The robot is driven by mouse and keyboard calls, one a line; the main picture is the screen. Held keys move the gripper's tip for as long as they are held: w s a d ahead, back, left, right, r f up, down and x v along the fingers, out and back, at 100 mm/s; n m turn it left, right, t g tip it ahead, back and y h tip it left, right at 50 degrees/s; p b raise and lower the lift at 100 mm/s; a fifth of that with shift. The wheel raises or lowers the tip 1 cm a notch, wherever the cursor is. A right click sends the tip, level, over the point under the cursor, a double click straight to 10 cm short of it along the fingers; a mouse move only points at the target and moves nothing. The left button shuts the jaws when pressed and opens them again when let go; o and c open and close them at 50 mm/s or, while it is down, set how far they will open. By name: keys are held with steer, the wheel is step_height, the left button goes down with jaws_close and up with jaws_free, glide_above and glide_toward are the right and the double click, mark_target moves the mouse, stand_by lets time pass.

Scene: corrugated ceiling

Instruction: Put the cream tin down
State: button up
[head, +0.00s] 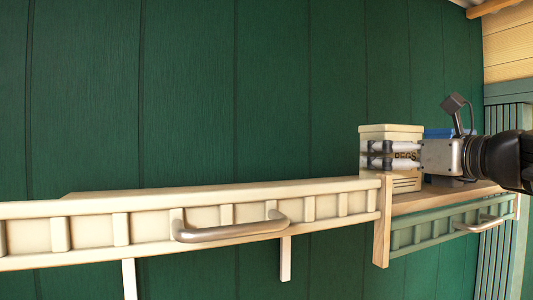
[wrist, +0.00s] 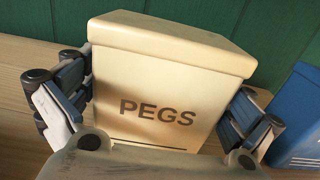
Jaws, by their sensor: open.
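The cream tin (head: 391,133) with a lid and the word PEGS stands upright on the wooden shelf top (head: 424,198), near its left end. It also fills the middle of the wrist view (wrist: 158,75). My gripper (head: 378,154) reaches in from the right in the head view. In the wrist view my gripper (wrist: 158,108) is open, with one finger on each side of the tin. The left finger looks close to the tin's side; whether either finger touches it I cannot tell. The tin's base is partly hidden by my gripper in the wrist view.
A blue box (head: 438,133) stands right of the tin, behind my gripper; it also shows in the wrist view (wrist: 296,120). A cream rail front with a metal handle (head: 230,231) runs left. A green drawer front (head: 440,228) sits below the shelf top. A green wall is behind.

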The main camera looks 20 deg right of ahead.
steer(key=shift+r, duration=0.1)
steer(key=shift+s, duration=0.2)
steer(key=s+d, duration=0.1)
steer(key=s, duration=1)
steer(key=shift+s+b, duration=0.3)
